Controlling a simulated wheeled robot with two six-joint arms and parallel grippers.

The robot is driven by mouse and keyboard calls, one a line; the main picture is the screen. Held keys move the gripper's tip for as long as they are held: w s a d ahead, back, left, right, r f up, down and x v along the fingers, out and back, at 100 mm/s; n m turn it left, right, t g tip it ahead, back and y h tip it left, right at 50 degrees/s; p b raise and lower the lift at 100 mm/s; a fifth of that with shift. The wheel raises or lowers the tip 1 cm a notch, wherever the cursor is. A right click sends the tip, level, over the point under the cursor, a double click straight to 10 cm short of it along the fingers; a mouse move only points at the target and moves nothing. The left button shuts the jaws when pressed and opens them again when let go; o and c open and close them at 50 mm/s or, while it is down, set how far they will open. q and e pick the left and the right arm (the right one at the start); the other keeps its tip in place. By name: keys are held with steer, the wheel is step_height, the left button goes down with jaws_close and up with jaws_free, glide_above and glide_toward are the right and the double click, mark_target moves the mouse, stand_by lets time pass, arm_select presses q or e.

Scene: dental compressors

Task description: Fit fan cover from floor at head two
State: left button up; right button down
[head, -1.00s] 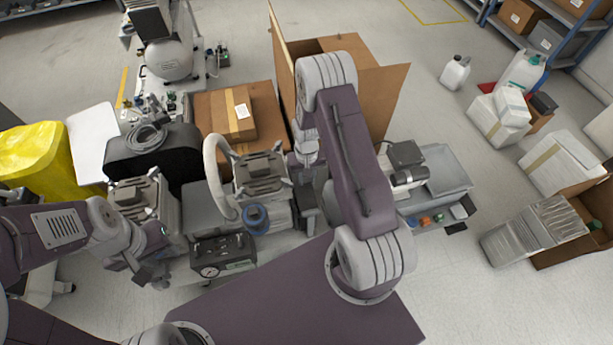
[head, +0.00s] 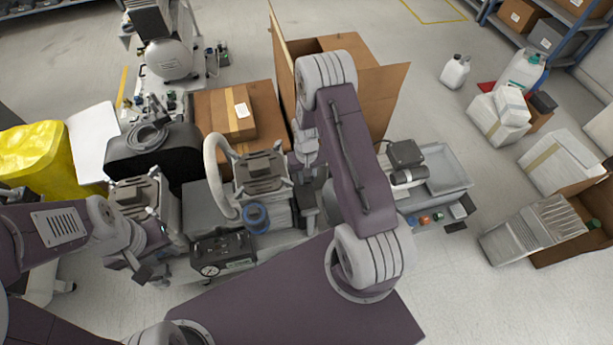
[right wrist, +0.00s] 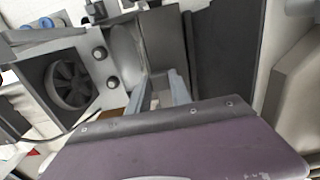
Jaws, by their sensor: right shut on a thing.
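The compressor has two heads: a left head (head: 130,195) and a right head (head: 262,172) with a blue-capped part (head: 256,217) in front of it. My right gripper (right wrist: 160,92) is just right of the right head and is shut on a dark grey piece (right wrist: 170,45), probably the fan cover. My forearm and wrist hide much of it in the head view. A square housing with an exposed black fan (right wrist: 70,85) shows at the left of the right wrist view, apart from the gripper. My left gripper (head: 151,275) is low beside the left head; its jaw gap is unclear.
A pressure-gauge box (head: 222,254) stands in front between the heads. An open carton (head: 385,95) stands behind my right arm. A grey tray (head: 447,170) with small parts lies to the right. A yellow bag (head: 40,155) is at the left.

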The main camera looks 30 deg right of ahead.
steer(key=shift+f, duration=0.25)
stand_by(0.6)
steer(key=c, duration=1.1)
jaws_free()
steer(key=o, duration=0.5)
step_height(320, 180, up, 7)
steer(key=p, duration=0.6)
steer(key=shift+r, duration=0.1)
